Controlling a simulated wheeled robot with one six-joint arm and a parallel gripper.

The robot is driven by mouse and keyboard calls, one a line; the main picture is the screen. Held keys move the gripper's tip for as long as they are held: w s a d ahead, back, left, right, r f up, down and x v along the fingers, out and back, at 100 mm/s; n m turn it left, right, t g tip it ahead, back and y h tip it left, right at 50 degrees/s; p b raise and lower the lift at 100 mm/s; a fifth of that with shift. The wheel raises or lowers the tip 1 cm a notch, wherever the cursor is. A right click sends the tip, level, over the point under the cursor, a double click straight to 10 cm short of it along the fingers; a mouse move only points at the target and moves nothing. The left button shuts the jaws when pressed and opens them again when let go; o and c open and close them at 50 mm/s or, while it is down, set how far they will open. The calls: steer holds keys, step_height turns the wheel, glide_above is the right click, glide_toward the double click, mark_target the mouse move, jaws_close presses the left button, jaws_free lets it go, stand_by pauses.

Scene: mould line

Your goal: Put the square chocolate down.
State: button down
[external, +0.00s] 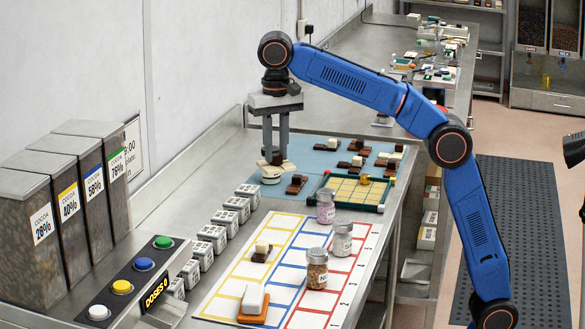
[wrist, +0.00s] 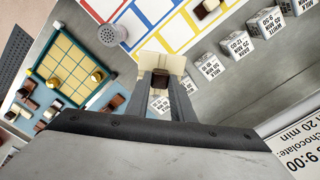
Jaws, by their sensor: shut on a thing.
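My gripper (external: 275,155) is shut on a square chocolate (external: 277,159), a dark brown block on a wider cream base. More brown and cream chocolates (external: 296,184) lie on the mat.
A green-rimmed tray (external: 323,196) with a yellow grid is right of my gripper. Jars (external: 317,268) and a cream-topped chocolate (external: 262,252) stand on the colored grid sheet (external: 212,308). Labelled white boxes (external: 238,206) line its left side. Cocoa bins (external: 30,245) stand far left.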

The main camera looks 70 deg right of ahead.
steer(key=s+a+n, duration=0.1)
steer(key=s+a, duration=0.1)
steer(key=a, duration=0.2)
steer(key=f, duration=1.5)
steer(key=shift+a, duration=0.25)
steer(key=c, duration=1.5)
jaws_free()
steer(key=shift+f, duration=0.15)
steer(key=shift+c, duration=0.2)
step_height(320, 180, up, 12)
